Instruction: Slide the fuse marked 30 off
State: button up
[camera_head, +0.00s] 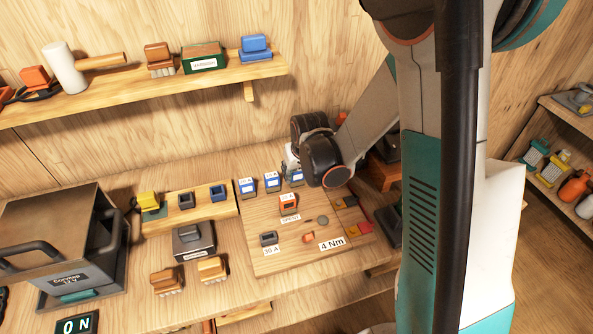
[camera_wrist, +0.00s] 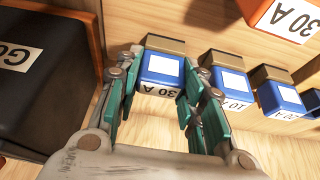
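The blue fuse marked 30 A (camera_wrist: 162,70) stands in a brown holder (camera_wrist: 165,44) in the wrist view. My gripper (camera_wrist: 160,88) is open around it, with one teal finger on each side. A narrow gap shows on the left; on the right I cannot tell whether the finger touches. In the head view my gripper (camera_head: 296,150) is at the back right of the wooden board (camera_head: 262,225), over this fuse (camera_head: 293,178), which is partly hidden. An orange block (camera_head: 288,202) on the board also carries a 30 A label in the wrist view (camera_wrist: 283,15).
Blue fuses marked 10 A (camera_wrist: 231,88) and 20 A (camera_wrist: 283,98) stand in a row beside the 30 A fuse. A dark box (camera_wrist: 45,75) is close on the other side. A shelf (camera_head: 140,90) with blocks and a mallet hangs on the back wall.

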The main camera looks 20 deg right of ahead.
jog(key=shift+r, duration=0.1)
jog(key=shift+c, duration=0.2)
jog(key=shift+r+p, duration=1.45)
jog(key=shift+r, duration=0.65)
